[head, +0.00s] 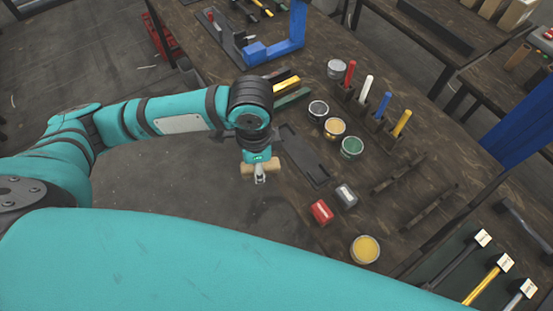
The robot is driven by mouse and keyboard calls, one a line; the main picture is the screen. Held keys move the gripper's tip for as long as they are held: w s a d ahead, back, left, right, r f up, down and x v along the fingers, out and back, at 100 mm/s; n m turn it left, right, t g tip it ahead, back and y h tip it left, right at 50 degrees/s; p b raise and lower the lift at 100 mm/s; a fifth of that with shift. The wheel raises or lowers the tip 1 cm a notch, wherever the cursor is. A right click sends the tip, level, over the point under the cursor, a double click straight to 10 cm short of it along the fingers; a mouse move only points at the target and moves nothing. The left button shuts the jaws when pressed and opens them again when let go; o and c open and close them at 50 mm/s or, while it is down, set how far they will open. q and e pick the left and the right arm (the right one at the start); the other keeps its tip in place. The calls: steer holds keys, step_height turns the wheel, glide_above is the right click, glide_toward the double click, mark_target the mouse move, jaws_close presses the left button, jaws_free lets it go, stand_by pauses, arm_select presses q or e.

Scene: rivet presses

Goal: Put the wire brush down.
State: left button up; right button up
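My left gripper (260,179) is in the middle of the head view, pointing down near the edge of the dark wooden bench. A tan, wood-coloured piece (275,168) sticks out on both sides of its fingers; it looks like the wire brush, held crosswise. The fingers appear closed on it. Its bristles cannot be made out, and the gripper hides its middle. Whether it touches anything below cannot be told. A dark flat tray (304,156) lies on the bench just right of the gripper. My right gripper is not in view.
Open tins, including a green one (352,147) and a yellow one (365,249), stand on the bench. Coloured handles stand in a rack (378,118). A blue press frame (290,40) stands behind.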

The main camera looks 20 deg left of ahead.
arm_select(q)
steer(key=s+d+f+m, duration=0.5)
steer(key=f+m, duration=0.3)
steer(key=m, duration=0.5)
steer(key=shift+m, duration=0.3)
steer(key=w+a+p, duration=0.1)
steer(key=w, duration=0.4)
steer(key=w+a+f+p, duration=0.1)
steer(key=w, duration=0.4)
steer(key=w+a+p, duration=0.1)
steer(key=w, duration=0.4)
steer(key=shift+w+a+f, duration=0.25)
steer(key=shift+f, duration=0.1)
step_height(320, 180, down, 3)
steer(key=shift+r+p, duration=0.1)
steer(key=shift+p, duration=0.4)
steer(key=shift+f, duration=0.3)
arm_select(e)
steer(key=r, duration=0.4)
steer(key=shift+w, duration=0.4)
arm_select(q)
steer(key=shift+f, duration=0.2)
steer(key=o, duration=1)
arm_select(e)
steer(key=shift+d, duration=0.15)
